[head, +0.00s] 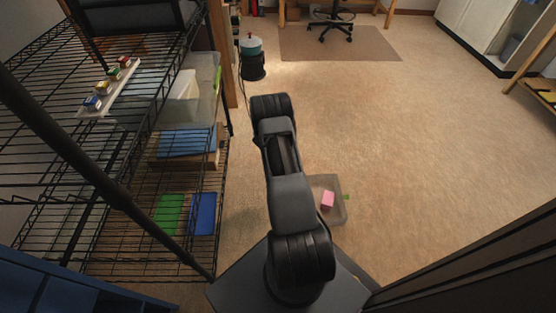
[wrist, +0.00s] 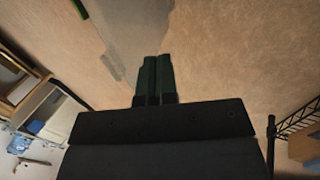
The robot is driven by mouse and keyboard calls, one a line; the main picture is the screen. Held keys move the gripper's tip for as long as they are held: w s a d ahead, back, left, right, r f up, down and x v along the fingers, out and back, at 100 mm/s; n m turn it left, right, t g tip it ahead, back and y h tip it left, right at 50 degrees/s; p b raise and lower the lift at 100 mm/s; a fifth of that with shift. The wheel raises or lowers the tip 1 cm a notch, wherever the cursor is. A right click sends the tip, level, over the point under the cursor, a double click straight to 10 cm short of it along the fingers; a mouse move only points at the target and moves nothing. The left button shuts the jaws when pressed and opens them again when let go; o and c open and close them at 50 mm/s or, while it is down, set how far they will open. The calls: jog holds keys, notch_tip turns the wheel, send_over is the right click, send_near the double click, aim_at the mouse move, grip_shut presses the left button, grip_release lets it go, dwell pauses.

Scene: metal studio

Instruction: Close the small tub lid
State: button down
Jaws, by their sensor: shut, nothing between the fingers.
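The small tub (head: 338,212) is a translucent grey box on the floor, just right of my arm in the head view. A pink block (head: 327,199) shows in it, and a green latch is on its right side. My arm hides its left part; I cannot make out how the lid sits. In the wrist view a translucent panel of the tub (wrist: 135,30) and a green latch (wrist: 80,9) show at the top. My gripper (wrist: 154,60) is shut and empty, its fingertips near the panel's lower edge; I cannot tell if they touch. In the head view the gripper is hidden.
A black wire rack (head: 120,175) with boxes and several small blocks stands on the left. A dark stand with a teal-topped pot (head: 251,46) is beyond my arm. A wheeled chair (head: 335,22) stands on a mat at the back. The floor (head: 430,150) on the right is clear.

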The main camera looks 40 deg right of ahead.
jog(key=s+d, duration=0.1)
jog(key=s+d+r, duration=0.1)
jog(key=d, duration=0.1)
jog(key=shift+s+b, duration=0.2)
jog(key=shift+b, duration=0.15)
